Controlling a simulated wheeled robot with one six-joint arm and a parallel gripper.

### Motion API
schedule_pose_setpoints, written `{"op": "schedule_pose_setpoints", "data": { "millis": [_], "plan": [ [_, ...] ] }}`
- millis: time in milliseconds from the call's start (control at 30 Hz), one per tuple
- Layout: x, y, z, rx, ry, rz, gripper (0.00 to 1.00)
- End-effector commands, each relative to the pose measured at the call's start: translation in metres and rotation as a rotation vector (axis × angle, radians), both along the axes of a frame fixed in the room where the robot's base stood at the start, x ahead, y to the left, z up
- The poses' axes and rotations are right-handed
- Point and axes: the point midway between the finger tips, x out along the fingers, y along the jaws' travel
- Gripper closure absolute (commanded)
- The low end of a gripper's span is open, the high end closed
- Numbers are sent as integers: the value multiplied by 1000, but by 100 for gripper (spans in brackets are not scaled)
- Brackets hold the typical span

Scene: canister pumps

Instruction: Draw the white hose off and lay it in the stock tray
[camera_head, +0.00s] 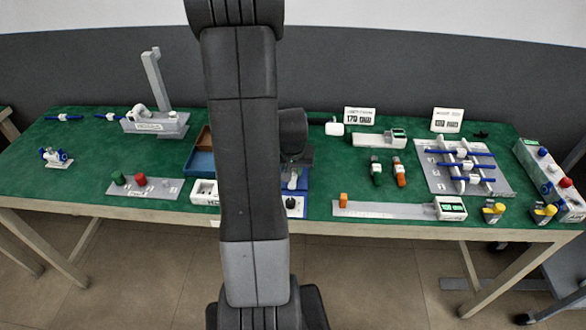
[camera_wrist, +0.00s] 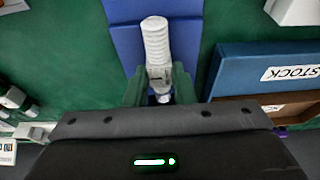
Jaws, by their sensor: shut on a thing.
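The white hose (camera_wrist: 156,40), a ribbed white piece, stands out in the wrist view between the two green fingers of my gripper (camera_wrist: 159,84). The fingers are shut on its lower part. A blue board (camera_wrist: 128,42) lies behind it. Whether the hose still touches a fitting cannot be told. In the head view my arm hides most of the gripper and hose. The stock tray (camera_wrist: 235,72), blue-walled with a brown inside and a STOCK label, is right of the gripper in the wrist view. In the head view the tray (camera_head: 200,163) shows just left of my arm.
A grey plate with green and red knobs (camera_head: 140,181) lies at front left. A grey stand with a tall post (camera_head: 155,80) is at back left. A long grey rail with an orange block (camera_head: 343,199) is right of my arm. Bare green tabletop lies between these.

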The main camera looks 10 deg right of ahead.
Motion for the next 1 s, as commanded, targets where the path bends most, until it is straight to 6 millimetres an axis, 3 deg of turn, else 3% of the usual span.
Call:
{"op": "schedule_pose_setpoints", "data": {
  "millis": [1000],
  "plan": [
    [0, 0, 59, -1, -1, 1, 100]
  ]
}}
